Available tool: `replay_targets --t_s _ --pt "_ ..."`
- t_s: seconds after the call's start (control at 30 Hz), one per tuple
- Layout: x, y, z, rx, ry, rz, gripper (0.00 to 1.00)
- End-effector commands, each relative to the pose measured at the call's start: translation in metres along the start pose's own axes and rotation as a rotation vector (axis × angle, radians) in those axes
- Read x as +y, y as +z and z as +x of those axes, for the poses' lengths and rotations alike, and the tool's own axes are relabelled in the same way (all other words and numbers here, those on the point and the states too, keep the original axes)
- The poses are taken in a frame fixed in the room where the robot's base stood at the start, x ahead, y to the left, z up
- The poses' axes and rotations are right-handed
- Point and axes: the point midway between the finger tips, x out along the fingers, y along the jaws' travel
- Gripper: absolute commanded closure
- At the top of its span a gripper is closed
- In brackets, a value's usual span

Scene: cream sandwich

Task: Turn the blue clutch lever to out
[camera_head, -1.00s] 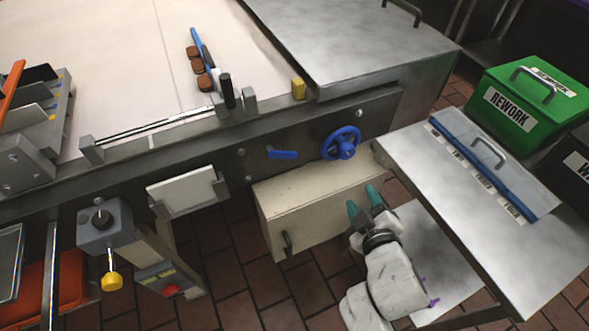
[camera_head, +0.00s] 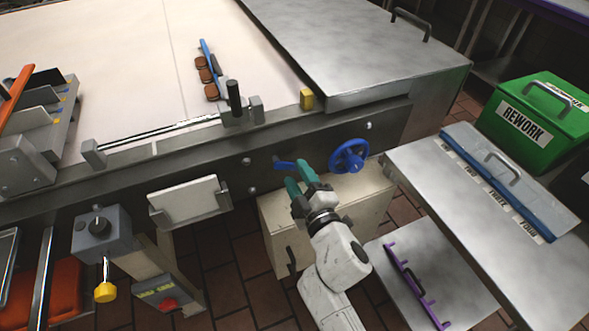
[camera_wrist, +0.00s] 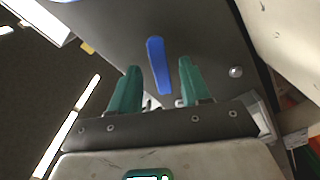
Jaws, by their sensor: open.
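The blue clutch lever (camera_head: 284,165) is on the dark metal side panel of the machine, left of the blue handwheel. In the head view my gripper's teal fingers (camera_head: 299,180) are just in front of it and hide part of it. In the wrist view the lever (camera_wrist: 158,64) is a narrow blue bar, seen beyond and between the two fingertips of my gripper (camera_wrist: 160,78). The fingers are open, one on each side of the lever in that view. I cannot tell whether they touch it.
The blue handwheel (camera_head: 349,156) is close to the right of my fingers. A beige box (camera_head: 270,215) sits below the panel. A steel side table (camera_head: 440,190) stands to the right, with a green REWORK bin (camera_head: 540,112) behind it.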

Motion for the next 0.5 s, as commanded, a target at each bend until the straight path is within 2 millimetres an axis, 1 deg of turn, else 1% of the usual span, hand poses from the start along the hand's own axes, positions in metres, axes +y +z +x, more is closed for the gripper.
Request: replay_targets --t_s 0.03,0.1,0.2,0.5 --pt "0.000 0.000 0.007 0.000 0.001 0.000 0.53" --pt "0.000 0.000 0.014 0.001 0.001 0.000 0.53" --pt "0.000 0.000 0.020 0.001 0.000 0.000 0.53" --pt "0.000 0.000 0.024 0.000 0.000 0.001 0.53"
